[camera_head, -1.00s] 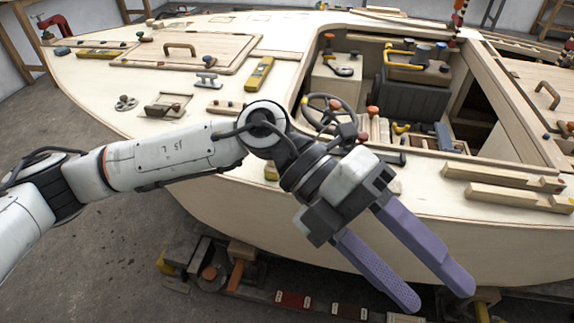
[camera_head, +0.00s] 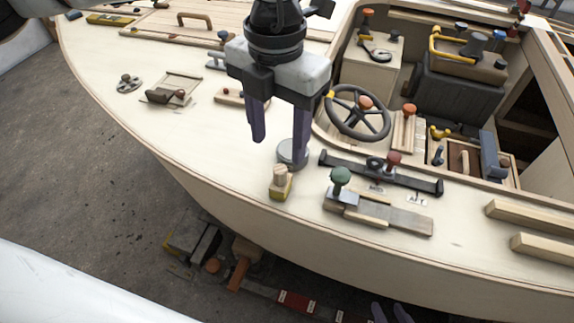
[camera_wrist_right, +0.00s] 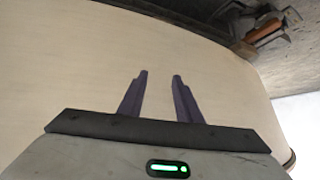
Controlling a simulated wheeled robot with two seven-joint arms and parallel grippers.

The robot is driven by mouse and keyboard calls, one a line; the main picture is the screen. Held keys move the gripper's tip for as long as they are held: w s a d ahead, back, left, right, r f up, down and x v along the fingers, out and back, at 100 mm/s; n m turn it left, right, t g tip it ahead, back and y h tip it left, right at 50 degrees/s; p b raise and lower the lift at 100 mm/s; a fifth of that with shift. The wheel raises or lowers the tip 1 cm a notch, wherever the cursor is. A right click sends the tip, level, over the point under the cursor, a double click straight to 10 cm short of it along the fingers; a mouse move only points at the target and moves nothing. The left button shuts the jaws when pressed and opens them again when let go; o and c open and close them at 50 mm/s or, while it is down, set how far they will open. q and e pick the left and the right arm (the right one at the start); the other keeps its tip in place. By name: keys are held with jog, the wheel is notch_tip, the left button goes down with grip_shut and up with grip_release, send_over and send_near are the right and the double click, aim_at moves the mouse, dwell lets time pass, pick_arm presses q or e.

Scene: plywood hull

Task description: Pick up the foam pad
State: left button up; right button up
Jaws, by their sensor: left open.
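A small yellow block with a pale wooden top (camera_head: 280,187), which looks like the foam pad, sits on the deck near the hull's front edge in the head view. My left gripper (camera_head: 279,147) is above and slightly behind it in the picture, fingers pointing down, open, with nothing held. The block is apart from the fingers. My right gripper's purple fingertips (camera_head: 391,313) just show at the bottom edge. In the right wrist view its fingers (camera_wrist_right: 158,76) stand apart with nothing between them, facing the pale hull side.
A grey round fitting (camera_head: 293,153) is close by the left gripper's right finger. A green-knobbed metal plate (camera_head: 385,212), a black bar (camera_head: 410,180) and a steering wheel (camera_head: 358,112) lie to the right. Deck left of the block is clear.

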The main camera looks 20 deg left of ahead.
aim_at(280, 168)
pick_arm(q)
jog(key=f, duration=0.3)
jog(key=shift+s+f, duration=0.1)
jog(key=shift+s, duration=0.25)
jog(key=shift+w+d+f+p, duration=0.15)
jog(key=shift+f+p, duration=0.15)
jog(key=shift+f, duration=2.45)
grip_shut()
jog(key=shift+r, duration=0.1)
notch_tip(280, 168, up, 10)
jog(key=shift+f, duration=0.1)
jog(key=c, duration=1)
grip_release()
jog(key=shift+c, duration=0.8)
